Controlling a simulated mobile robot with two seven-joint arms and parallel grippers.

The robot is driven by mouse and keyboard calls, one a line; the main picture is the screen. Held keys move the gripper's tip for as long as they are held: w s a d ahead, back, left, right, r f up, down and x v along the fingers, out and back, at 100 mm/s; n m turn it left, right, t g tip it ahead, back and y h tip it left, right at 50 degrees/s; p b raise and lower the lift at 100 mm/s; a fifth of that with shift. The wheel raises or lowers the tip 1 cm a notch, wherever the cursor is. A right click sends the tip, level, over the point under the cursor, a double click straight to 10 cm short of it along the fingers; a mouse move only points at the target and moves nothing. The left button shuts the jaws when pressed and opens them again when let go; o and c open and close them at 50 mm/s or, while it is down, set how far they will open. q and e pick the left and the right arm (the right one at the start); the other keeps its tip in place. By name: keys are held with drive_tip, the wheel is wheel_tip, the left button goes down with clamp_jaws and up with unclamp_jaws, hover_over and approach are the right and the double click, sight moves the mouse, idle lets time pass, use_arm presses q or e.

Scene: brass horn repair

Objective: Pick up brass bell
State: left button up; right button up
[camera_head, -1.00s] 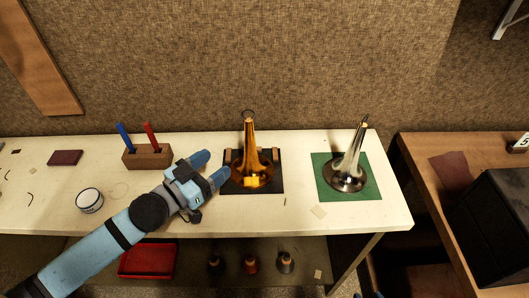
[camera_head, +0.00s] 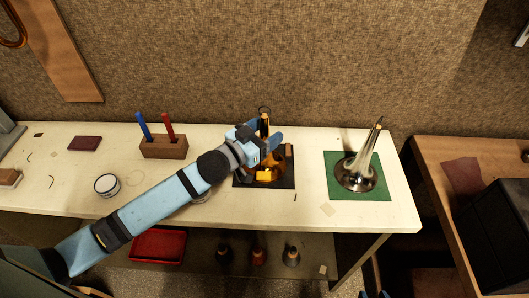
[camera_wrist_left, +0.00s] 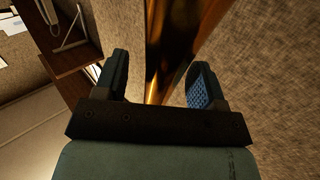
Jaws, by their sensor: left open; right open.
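The brass bell (camera_head: 268,175) stands upright on a black mat (camera_head: 286,183) on the white bench. My left gripper (camera_head: 266,139) is at the bell's upper part, and its fingers and wrist hide much of the bell's neck in the head view. In the left wrist view the golden bell (camera_wrist_left: 168,60) rises between the two spread fingers of my left gripper (camera_wrist_left: 160,87). There is space between the fingers and the bell, and the gripper is open.
A silver bell (camera_head: 356,172) stands on a green mat (camera_head: 378,187) to the right. A wooden block with two coloured tools (camera_head: 163,147) and a round tin (camera_head: 107,185) are at left. A red tray (camera_head: 158,246) lies below the bench.

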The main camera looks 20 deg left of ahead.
use_arm(q)
drive_tip(key=shift+w+d, duration=0.35)
drive_tip(key=shift+w, duration=0.3)
clamp_jaws()
